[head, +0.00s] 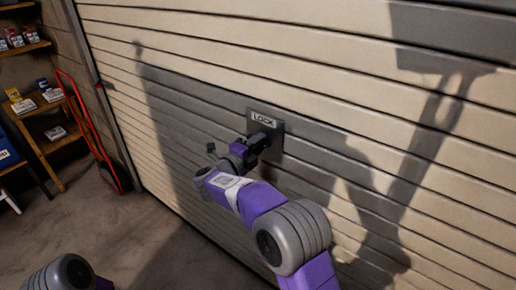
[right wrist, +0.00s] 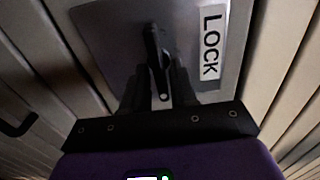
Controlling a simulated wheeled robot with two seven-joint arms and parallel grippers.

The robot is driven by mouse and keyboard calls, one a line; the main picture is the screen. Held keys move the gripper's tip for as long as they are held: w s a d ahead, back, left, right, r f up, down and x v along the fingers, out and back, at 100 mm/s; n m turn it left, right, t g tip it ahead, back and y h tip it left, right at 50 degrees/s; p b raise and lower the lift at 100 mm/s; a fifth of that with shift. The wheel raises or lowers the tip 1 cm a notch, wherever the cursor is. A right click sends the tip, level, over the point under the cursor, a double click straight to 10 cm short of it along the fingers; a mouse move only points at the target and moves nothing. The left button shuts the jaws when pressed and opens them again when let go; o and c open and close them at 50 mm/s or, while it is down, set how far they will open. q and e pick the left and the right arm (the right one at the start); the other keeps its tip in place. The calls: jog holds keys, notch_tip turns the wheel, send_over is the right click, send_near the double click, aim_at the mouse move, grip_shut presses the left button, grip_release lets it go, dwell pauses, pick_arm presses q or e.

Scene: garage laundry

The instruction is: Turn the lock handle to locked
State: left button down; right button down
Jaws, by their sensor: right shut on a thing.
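A grey metal lock plate (head: 283,127) with a white LOCK label (head: 264,120) is on the garage door. My right gripper (head: 268,142) is at the plate, just below the label, and hides the handle in the head view. In the right wrist view, the dark lock handle (right wrist: 152,45) stands out from the plate (right wrist: 105,35), and my right gripper (right wrist: 161,88) is shut on it, with one finger on each side. The handle runs roughly parallel to the long side of the label (right wrist: 212,42). My left gripper is out of view.
The slatted garage door (head: 200,50) fills most of the head view. A red hand truck (head: 90,135) stands by the door's left edge. Wooden shelves (head: 45,140) with boxes are at the far left. The concrete floor (head: 130,225) between is clear.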

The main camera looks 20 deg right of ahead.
dwell(0.4)
jog(key=c, duration=1.2)
grip_release()
jog(key=shift+o, duration=0.2)
jog(key=shift+a, duration=0.1)
jog(key=p+v, duration=0.1)
jog(key=v, duration=0.6)
jog(key=shift+s, duration=0.2)
jog(key=shift+a, duration=0.15)
